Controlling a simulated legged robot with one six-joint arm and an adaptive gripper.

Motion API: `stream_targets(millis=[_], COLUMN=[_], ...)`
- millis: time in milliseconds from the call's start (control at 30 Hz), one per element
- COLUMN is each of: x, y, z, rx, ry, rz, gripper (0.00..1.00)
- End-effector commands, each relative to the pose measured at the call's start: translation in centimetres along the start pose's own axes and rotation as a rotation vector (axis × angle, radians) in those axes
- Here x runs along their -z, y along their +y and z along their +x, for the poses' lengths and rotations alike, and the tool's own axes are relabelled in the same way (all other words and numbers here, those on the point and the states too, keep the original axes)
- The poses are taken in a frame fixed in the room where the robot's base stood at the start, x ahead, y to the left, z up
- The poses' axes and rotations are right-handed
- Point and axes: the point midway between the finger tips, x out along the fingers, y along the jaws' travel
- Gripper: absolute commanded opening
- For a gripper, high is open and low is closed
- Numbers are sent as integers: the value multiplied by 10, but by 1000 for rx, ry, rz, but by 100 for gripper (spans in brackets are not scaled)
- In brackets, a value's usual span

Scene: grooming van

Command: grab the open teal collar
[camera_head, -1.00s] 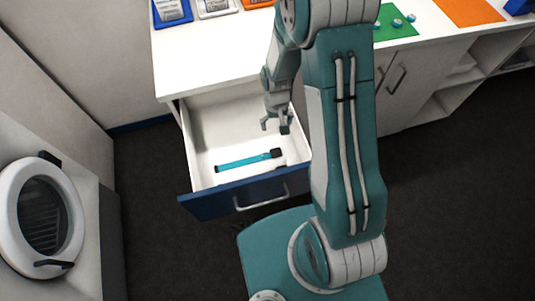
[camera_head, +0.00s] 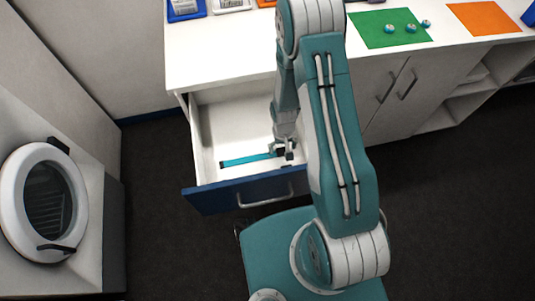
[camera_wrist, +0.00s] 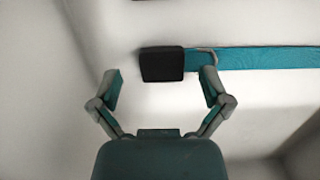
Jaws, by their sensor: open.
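The open teal collar (camera_head: 246,160) lies flat and stretched out on the floor of the white drawer (camera_head: 208,140). In the wrist view its teal strap (camera_wrist: 265,59) runs off to the right, with a black buckle (camera_wrist: 162,64) at its left end and a light ring beside the buckle. My gripper (camera_head: 284,152) is inside the drawer over the collar's right end. In the wrist view my gripper (camera_wrist: 159,84) is open, its fingers spread with the buckle between and just beyond the tips. I cannot tell whether the fingers touch the collar.
The drawer's blue front (camera_head: 240,189) with a metal handle stands nearest my base, and its side walls enclose my gripper. The white counter (camera_head: 220,55) is above, with a green mat (camera_head: 375,40) and an orange mat (camera_head: 484,18). A round-doored machine (camera_head: 45,203) stands at left.

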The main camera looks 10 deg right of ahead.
Motion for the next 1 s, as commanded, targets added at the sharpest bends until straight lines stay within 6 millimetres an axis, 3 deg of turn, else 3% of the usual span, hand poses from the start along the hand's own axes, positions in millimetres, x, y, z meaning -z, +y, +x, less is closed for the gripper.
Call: stream_targets(millis=[267,333,467,500,833,1000], x=[0,0,0,0,0,0], y=[1,1,1,1,0,0], z=[5,5,5,5,5,-4], rx=[1,2,2,1,1,1], ry=[1,1,1,1,0,1], rz=[-1,-1,-1,-1,-1,-1], gripper=[97,75,17,13,12,12])
